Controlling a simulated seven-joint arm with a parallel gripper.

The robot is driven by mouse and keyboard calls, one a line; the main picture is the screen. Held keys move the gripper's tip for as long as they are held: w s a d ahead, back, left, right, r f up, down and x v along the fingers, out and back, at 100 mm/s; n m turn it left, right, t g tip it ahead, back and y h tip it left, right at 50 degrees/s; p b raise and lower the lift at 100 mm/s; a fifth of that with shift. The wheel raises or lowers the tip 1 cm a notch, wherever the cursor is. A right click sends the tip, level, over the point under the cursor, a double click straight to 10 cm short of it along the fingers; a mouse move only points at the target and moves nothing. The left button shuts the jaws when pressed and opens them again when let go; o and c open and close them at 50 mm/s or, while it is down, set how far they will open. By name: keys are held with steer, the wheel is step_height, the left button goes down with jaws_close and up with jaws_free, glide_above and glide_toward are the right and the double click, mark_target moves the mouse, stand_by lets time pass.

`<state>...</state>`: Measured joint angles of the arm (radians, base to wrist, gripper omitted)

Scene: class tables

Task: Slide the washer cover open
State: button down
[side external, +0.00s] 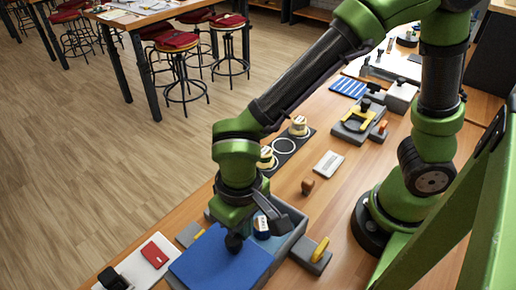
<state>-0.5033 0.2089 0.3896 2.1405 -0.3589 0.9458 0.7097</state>
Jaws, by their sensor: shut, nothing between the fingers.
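A blue flat panel (212,263), which looks like the washer cover, lies over the front left part of a grey box (290,237). The right part of the box is uncovered, and a small blue and white item (261,226) shows inside it. My gripper (236,245) points down at the back edge of the blue panel, with its fingers shut and holding nothing. The fingertips are dark and small here, so I cannot tell whether they touch the panel or a knob on it. Part of the box interior is hidden by my gripper.
A grey block with a yellow handle (320,250) sits right of the box. A white tray with a red piece (155,254) is at the left. A dark strip with round containers (283,146), a white card (328,164) and a brown stamp-like piece (308,186) lie behind.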

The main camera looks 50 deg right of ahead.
steer(key=shift+a, duration=0.7)
steer(key=shift+d, duration=0.15)
steer(key=shift+d+r, duration=0.1)
steer(key=shift+d, duration=0.6)
step_height(320, 180, up, 7)
stand_by(0.4)
steer(key=w+d+r+m+t+y, duration=0.1)
steer(key=d+r+m+t, duration=0.1)
steer(key=d, duration=0.8)
steer(key=w+d+r+m+t+y, duration=0.1)
steer(key=d+r+t, duration=0.4)
steer(key=d, duration=0.6)
steer(key=shift+d+r+m, duration=0.25)
steer(key=shift+r+m, duration=0.25)
steer(key=shift+r, duration=0.15)
